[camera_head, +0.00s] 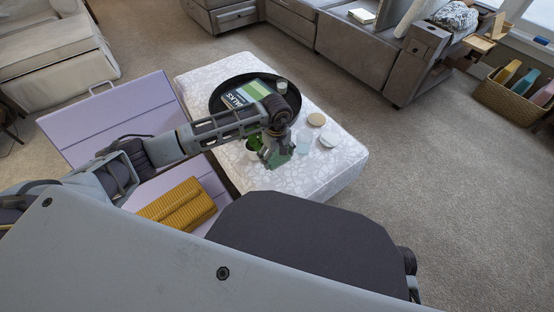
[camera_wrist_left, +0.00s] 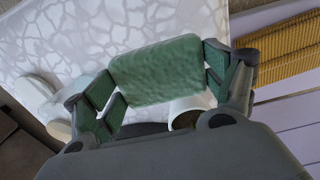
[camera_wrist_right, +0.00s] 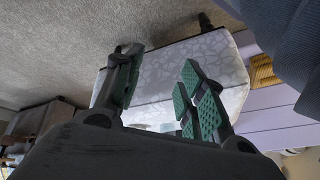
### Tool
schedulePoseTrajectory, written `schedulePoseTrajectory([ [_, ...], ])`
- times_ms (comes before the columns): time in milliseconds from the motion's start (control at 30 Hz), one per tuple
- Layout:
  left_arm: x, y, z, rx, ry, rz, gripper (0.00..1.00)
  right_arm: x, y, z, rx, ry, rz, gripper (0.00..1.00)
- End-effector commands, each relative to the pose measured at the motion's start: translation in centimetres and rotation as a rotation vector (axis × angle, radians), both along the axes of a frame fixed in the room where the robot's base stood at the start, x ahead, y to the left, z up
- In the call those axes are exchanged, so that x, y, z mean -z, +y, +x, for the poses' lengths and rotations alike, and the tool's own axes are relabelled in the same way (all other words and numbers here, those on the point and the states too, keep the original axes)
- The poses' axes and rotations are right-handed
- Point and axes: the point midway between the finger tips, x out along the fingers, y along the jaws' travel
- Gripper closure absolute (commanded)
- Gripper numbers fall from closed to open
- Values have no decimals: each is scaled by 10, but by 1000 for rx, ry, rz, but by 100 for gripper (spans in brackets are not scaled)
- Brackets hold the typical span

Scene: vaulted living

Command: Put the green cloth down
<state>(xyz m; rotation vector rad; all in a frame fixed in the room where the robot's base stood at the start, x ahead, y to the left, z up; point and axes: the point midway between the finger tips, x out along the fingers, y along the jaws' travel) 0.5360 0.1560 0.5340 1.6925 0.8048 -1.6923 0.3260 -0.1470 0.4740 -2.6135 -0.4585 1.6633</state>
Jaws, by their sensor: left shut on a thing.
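The green cloth (camera_wrist_left: 157,70) is a small, flat piece with rounded corners, held between the fingers of my left gripper (camera_wrist_left: 160,85). In the head view the left gripper (camera_head: 281,145) is over the white patterned ottoman (camera_head: 335,176), with the cloth (camera_head: 278,159) at its tips. I cannot tell whether the cloth touches the ottoman top. A white pot (camera_wrist_left: 188,108) shows just beyond the cloth in the left wrist view. My right gripper (camera_wrist_right: 165,88) is open and empty, with the ottoman (camera_wrist_right: 170,72) beyond it; it does not show in the head view.
A black round tray (camera_head: 222,94) with a book (camera_head: 247,92) is on the ottoman. Two pale round things (camera_head: 316,119) (camera_head: 329,139) and a green plant (camera_head: 254,142) stand near the gripper. An open lilac chest (camera_head: 115,118) holds yellow fabric (camera_head: 181,205). Carpet is free at right.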

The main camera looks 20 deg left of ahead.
Motion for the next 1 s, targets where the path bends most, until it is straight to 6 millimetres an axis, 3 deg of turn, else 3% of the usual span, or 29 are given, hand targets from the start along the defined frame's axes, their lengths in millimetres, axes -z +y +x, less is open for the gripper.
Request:
schedulePoseTrajectory([
  [567,3,-1,1,-21,1,-1,35,-9,2,-1,-3,-8,9,60],
  [1000,17,-1,1,-21,2,-1,35,7,5,1,6,-30,31,60],
])
